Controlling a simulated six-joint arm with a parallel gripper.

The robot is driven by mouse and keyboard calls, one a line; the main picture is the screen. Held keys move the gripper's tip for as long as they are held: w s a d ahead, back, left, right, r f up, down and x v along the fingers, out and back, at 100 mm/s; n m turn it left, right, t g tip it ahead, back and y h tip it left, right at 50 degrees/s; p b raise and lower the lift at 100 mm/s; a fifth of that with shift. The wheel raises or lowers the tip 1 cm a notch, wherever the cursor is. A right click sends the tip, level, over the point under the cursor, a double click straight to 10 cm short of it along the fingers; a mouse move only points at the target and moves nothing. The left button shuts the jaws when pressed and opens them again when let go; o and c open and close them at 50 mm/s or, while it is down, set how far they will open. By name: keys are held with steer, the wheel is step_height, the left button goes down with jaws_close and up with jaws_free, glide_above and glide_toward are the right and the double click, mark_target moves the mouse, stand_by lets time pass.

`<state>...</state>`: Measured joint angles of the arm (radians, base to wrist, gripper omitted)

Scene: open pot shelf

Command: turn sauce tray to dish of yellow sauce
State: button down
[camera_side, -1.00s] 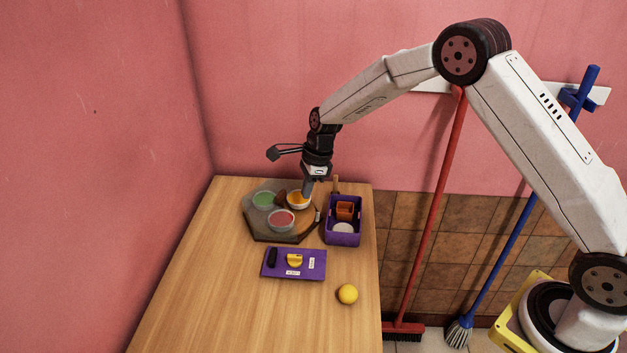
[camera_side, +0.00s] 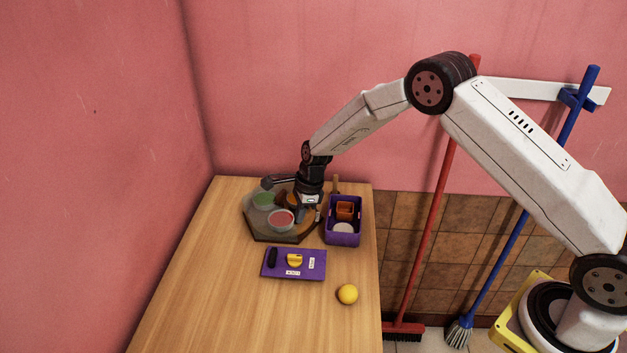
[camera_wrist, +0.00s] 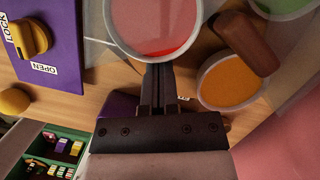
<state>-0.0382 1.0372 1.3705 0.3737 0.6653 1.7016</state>
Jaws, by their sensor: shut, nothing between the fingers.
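The sauce tray (camera_side: 262,232) is a dark, many-sided board on the wooden table. It carries a green sauce dish (camera_side: 263,200), a red sauce dish (camera_side: 281,220) and a yellow-orange sauce dish (camera_wrist: 231,82), which my gripper mostly hides in the side view. A brown rounded piece (camera_wrist: 245,42) overlaps the yellow-orange dish in the wrist view. My gripper (camera_side: 302,217) is shut and empty, low over the tray's right part. In the wrist view its fingertips (camera_wrist: 158,68) are at the rim of the red dish, with the yellow-orange dish to their right; contact cannot be told.
A purple box (camera_side: 342,236) with an orange container (camera_side: 345,211) and a white round piece stands right of the tray. A purple panel (camera_side: 312,272) with a yellow knob (camera_side: 295,260) lies in front. A yellow ball (camera_side: 347,294) sits nearer. The table's left side is clear.

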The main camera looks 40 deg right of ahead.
steer(key=shift+a, duration=0.45)
steer(key=shift+r, duration=0.15)
